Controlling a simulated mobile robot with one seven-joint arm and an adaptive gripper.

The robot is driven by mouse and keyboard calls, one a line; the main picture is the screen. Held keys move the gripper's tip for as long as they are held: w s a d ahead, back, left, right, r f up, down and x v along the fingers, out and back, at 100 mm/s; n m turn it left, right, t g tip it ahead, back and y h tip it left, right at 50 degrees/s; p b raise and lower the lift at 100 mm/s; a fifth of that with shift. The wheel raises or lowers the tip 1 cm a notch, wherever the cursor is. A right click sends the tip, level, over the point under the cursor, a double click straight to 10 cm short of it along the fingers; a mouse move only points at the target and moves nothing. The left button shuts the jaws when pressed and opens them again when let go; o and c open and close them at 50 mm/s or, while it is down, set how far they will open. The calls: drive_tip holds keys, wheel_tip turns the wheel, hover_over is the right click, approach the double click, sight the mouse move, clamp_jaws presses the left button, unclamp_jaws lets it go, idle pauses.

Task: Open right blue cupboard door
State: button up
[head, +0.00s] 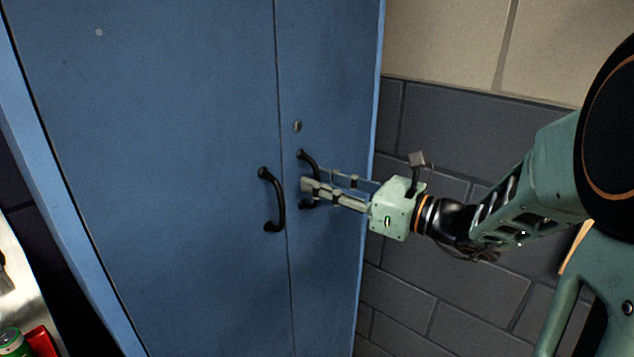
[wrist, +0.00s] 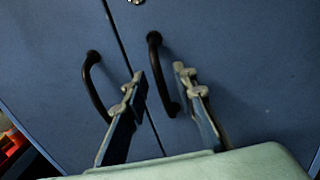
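The blue cupboard has a left door (head: 170,150) and a narrower-looking right door (head: 330,90), both closed with a thin seam between them. The right door's black handle (head: 309,160) also shows in the wrist view (wrist: 156,55). The left door's black handle (head: 275,200) shows in the wrist view (wrist: 92,80) as well. My gripper (head: 312,188) is at the right handle. In the wrist view its two fingers (wrist: 158,88) are apart, one on each side of the right handle's lower part. I cannot tell whether either finger touches it.
A round lock (head: 297,126) sits above the right handle. A grey block and beige wall (head: 450,130) stands to the right of the cupboard. At the lower left is a light surface with a green can (head: 10,341) and a red object (head: 41,341).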

drive_tip(key=shift+w+a, duration=0.35)
drive_tip(key=shift+a, duration=0.2)
clamp_jaws()
